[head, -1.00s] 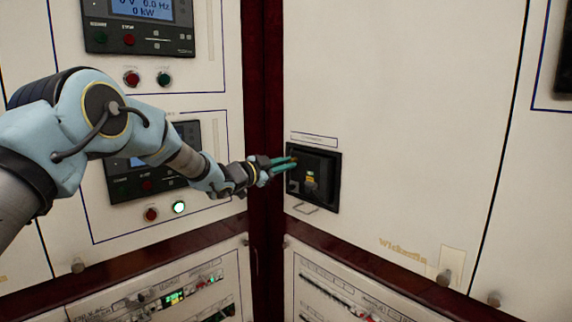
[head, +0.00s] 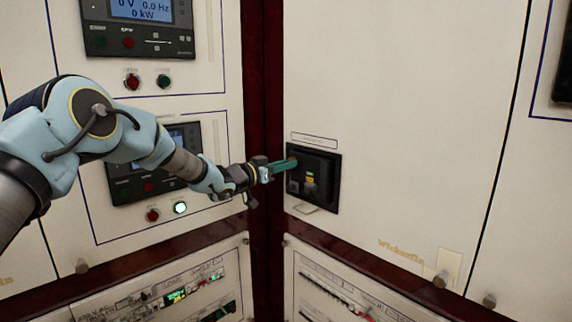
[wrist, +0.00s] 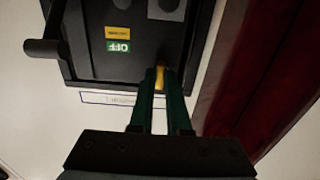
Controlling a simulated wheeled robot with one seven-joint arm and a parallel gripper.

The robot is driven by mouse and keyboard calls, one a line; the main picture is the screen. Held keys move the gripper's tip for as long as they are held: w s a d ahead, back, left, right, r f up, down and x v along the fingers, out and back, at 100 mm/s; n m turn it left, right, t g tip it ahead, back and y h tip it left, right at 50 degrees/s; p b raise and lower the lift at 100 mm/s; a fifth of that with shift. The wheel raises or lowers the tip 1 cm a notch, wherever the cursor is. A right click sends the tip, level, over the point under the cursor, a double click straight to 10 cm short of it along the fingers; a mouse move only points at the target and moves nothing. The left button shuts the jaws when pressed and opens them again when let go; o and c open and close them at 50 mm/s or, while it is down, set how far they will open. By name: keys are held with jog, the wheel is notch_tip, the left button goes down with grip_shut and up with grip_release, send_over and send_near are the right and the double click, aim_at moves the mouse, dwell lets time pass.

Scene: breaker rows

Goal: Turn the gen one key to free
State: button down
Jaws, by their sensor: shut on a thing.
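My gripper (head: 292,163) reaches the upper left part of a black breaker unit (head: 328,192) set in the right-hand cabinet panel. In the wrist view, the green fingers (wrist: 160,84) are shut on a small yellow-brass key (wrist: 160,77) at the edge of the unit's black face. The fingers hide most of the key, and I cannot read any marking beside it. The wrist view shows the unit upside down, with a green OFF label (wrist: 118,46) and a yellow label (wrist: 118,32) beside it.
A dark handle (wrist: 45,46) sticks out from the unit's side in the wrist view. A dark red post (head: 266,120) stands left of the unit. The left cabinet has a control display (head: 140,25) and a lit white button (head: 180,208).

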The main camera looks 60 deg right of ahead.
jog(key=shift+f, duration=0.15)
jog(key=c, duration=0.9)
grip_release()
jog(key=shift+b+v, duration=2.15)
jog(key=shift+v, duration=3.25)
